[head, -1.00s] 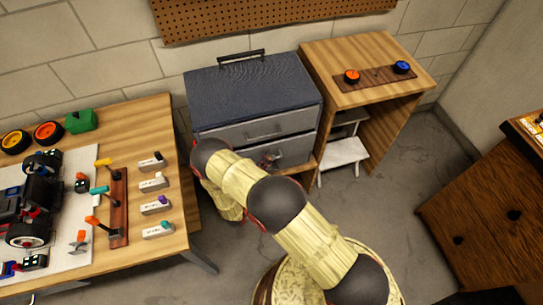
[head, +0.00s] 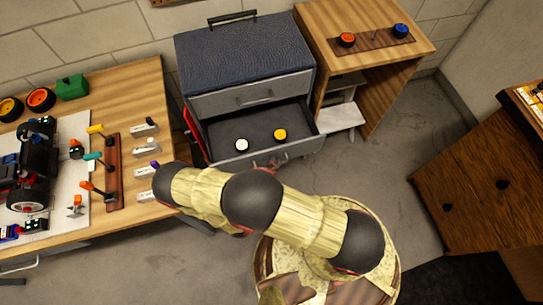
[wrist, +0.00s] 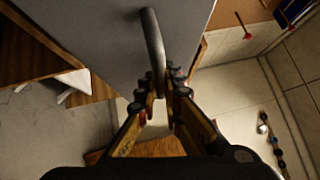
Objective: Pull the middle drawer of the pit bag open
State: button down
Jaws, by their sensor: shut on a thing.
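The pit bag (head: 245,55) is a chest with a dark blue textured top and grey drawers. Its top drawer (head: 250,95) is closed. The drawer below it (head: 215,128) stands well out, and a white round piece (head: 241,145) and a yellow round piece (head: 280,134) lie inside. My gripper (head: 274,163) is at this drawer's front, partly hidden behind my arm. In the wrist view, my gripper (wrist: 165,80) is shut on the grey bar handle (wrist: 153,40), near one end. Anything lower on the bag is hidden.
A wooden workbench (head: 140,85) with a model car (head: 35,165) and several small tools stands at the left. A wooden stand (head: 330,25) with orange and blue round pieces adjoins the bag at the right. A wooden cabinet (head: 470,200) is far right. Floor between is clear.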

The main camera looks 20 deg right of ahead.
jog(key=shift+s+f, duration=0.1)
jog(key=shift+s, duration=0.15)
jog(key=c, duration=1.9)
grip_release()
jog(key=shift+a, duration=0.15)
jog(key=v, duration=1.1)
jog(key=shift+s+a, duration=0.25)
jog(key=shift+s, duration=0.1)
